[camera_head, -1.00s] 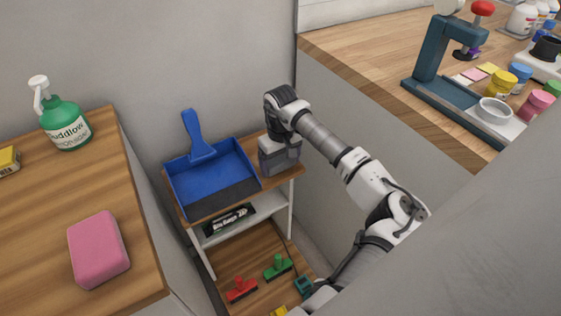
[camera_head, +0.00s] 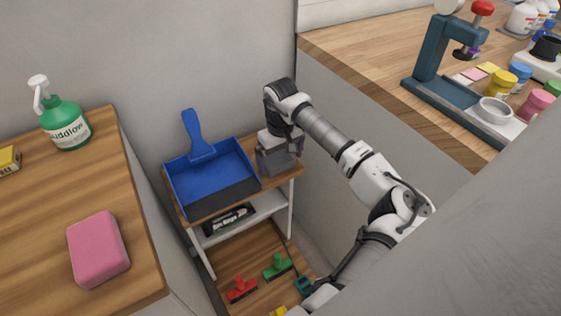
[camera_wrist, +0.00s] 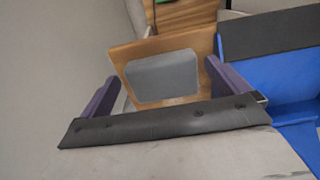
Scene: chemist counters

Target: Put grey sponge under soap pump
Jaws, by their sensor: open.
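The grey sponge (camera_wrist: 162,78) lies on the wooden top of a small shelf unit, to the right of the blue dustpan. In the head view the sponge (camera_head: 281,160) shows just below my gripper (camera_head: 278,153). My gripper is open and points down over it. In the wrist view the purple fingers of my gripper (camera_wrist: 161,73) stand to either side of the sponge; I cannot tell whether they touch it. The soap pump (camera_head: 66,123), a green bottle with a white pump head, stands upright on the left wooden counter (camera_head: 60,210), near its back.
A blue dustpan (camera_head: 208,178) lies close beside the sponge. A pink sponge (camera_head: 98,247) lies on the left counter, with bare wood between it and the soap pump. A yellow item (camera_head: 8,160) lies at the counter's left. A wall stands behind the shelf unit.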

